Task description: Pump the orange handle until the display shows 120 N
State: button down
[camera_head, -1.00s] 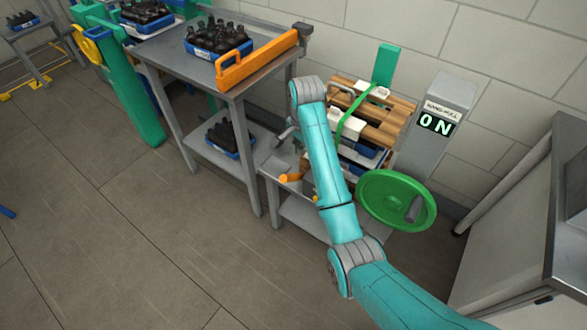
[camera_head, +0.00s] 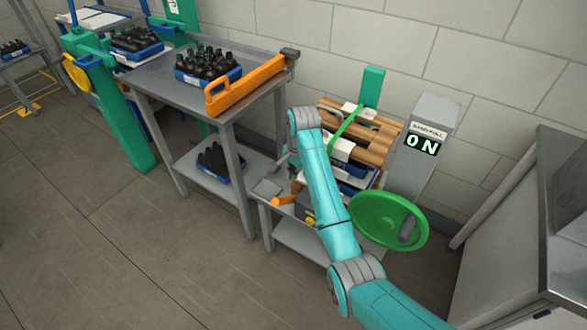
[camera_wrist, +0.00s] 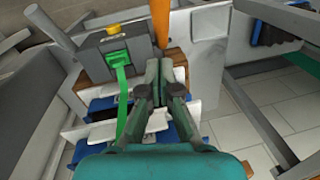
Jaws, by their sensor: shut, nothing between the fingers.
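The orange handle (camera_head: 283,201) sticks out to the left at the low front of the hand-pull stand. It also shows in the wrist view (camera_wrist: 160,22), at the top centre. The display (camera_head: 422,145) on the grey post reads 0 N. My gripper (camera_wrist: 166,72) is shut and empty in the wrist view. Its fingers point toward the handle, just below it in the picture; whether they touch it I cannot tell. In the head view my arm hides most of the gripper. A green strap (camera_head: 347,124) crosses the wooden slats (camera_head: 372,150).
A green handwheel (camera_head: 375,215) stands right of my arm. A yellow button (camera_wrist: 112,30) sits on a grey box left of the handle. A grey table (camera_head: 165,78) with an orange rail (camera_head: 245,84) and a crate of bottles stands left. The floor in front is clear.

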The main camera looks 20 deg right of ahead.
send_over(284, 198)
jog(key=d, duration=0.3)
notch_tip(284, 198, down, 5)
jog(key=shift+a+f, duration=0.7)
jog(key=shift+a, duration=0.2)
jog(key=shift+s+a+f, duration=0.2)
jog(key=shift+a+f, duration=0.25)
jog(key=shift+f, duration=0.1)
